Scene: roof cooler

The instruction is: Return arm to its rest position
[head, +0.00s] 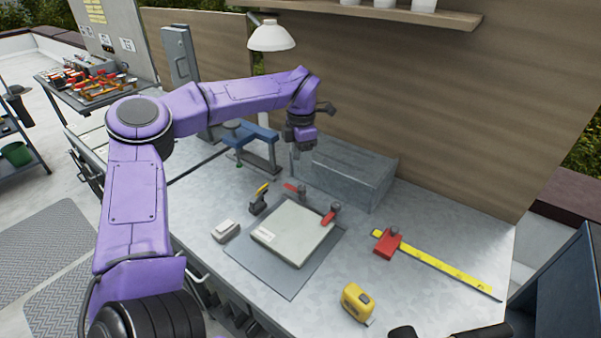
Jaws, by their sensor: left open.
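My left arm is purple and reaches in from the left across the workbench (415,280). My left gripper (303,147) is at its end, above the back of the bench, in front of the grey metal box (352,178) and right of the blue vise-like tool (250,140). It is open, and I see nothing held in it. Its fingers are small and partly hidden by the wrist. My right gripper does not show clearly anywhere; a dark shape (435,332) at the bottom edge cannot be identified.
A flat pale case (292,234) with red clamps lies on a grey mat (262,268). A yellow tape measure (356,302) and a red-and-yellow square (440,266) lie to the right. A white lamp (271,37) and wooden back wall stand behind.

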